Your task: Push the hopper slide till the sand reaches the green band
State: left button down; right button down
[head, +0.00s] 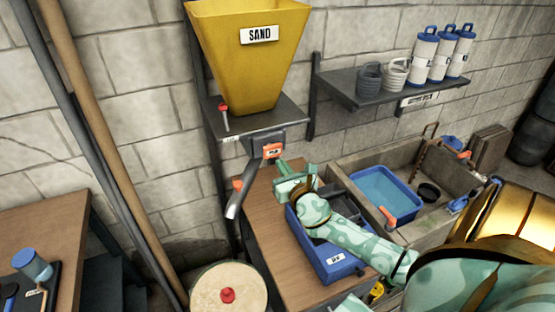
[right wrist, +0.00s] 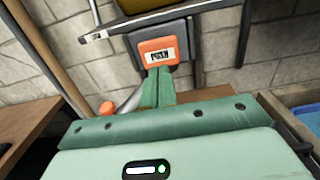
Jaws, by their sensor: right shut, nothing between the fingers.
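The yellow hopper (head: 240,65) labelled SAND stands on a grey shelf against the wall. Below it is the orange slide plate (head: 273,150) on a dark housing, with a grey chute (head: 240,197) sloping down to the left. In the right wrist view the slide plate (right wrist: 160,52) reads PUSH. My right gripper (head: 279,163) is shut and empty, its fingertips (right wrist: 158,70) at the plate's lower edge. I cannot tell whether they touch it. No sand or green band can be made out. My left gripper is not in view.
A blue bin (head: 337,267) sits on the wooden bench under my right arm. A stone sink with a blue tub (head: 384,190) is to the right. A round lid with a red knob (head: 227,295) is at the bottom. Long poles lean at left.

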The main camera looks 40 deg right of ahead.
jog(key=v, duration=0.5)
jog(key=shift+a+r, duration=0.1)
jog(key=shift+a, duration=0.05)
jog(key=shift+s, duration=0.1)
dwell(2.0)
